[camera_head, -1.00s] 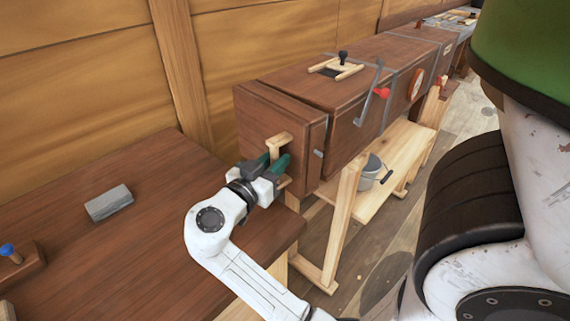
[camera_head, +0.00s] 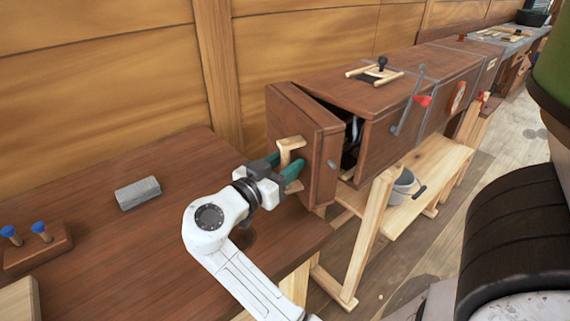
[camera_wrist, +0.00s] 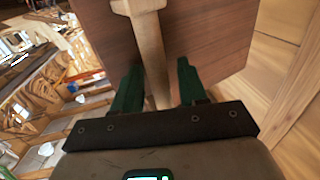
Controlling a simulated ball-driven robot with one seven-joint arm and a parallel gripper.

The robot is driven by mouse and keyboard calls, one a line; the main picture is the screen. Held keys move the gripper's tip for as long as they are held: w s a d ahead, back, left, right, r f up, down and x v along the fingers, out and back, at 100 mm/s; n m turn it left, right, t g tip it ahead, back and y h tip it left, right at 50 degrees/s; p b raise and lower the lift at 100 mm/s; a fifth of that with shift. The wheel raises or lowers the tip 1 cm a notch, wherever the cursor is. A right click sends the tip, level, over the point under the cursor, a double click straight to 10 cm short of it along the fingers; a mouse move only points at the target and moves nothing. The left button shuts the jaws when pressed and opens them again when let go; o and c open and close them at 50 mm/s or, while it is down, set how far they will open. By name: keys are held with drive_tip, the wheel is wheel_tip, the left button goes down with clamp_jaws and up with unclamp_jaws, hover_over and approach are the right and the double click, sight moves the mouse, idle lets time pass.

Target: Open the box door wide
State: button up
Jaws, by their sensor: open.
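The long brown wooden box (camera_head: 385,130) stands on a pale wooden trestle. Its end door (camera_head: 324,168) is partly open, with a dark gap between door and box on the right side. A pale wooden handle (camera_head: 290,146) sticks out of the door; it also shows in the wrist view (camera_wrist: 150,55). My gripper (camera_head: 290,171) is at the handle, its green fingers on either side of it. In the wrist view my gripper (camera_wrist: 160,85) is open, with the handle between the fingers and a gap beside the right finger. The inside of the box is mostly hidden.
A brown bench (camera_head: 130,245) lies under my arm at left, holding a grey block (camera_head: 138,193) and a peg rack (camera_head: 38,250). A grey bucket (camera_head: 402,187) sits on the trestle shelf. A lever with a red knob (camera_head: 423,101) is on the box side. A plank wall stands behind.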

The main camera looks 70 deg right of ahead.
drive_tip(key=b+v, duration=0.2)
drive_tip(key=v, duration=0.9)
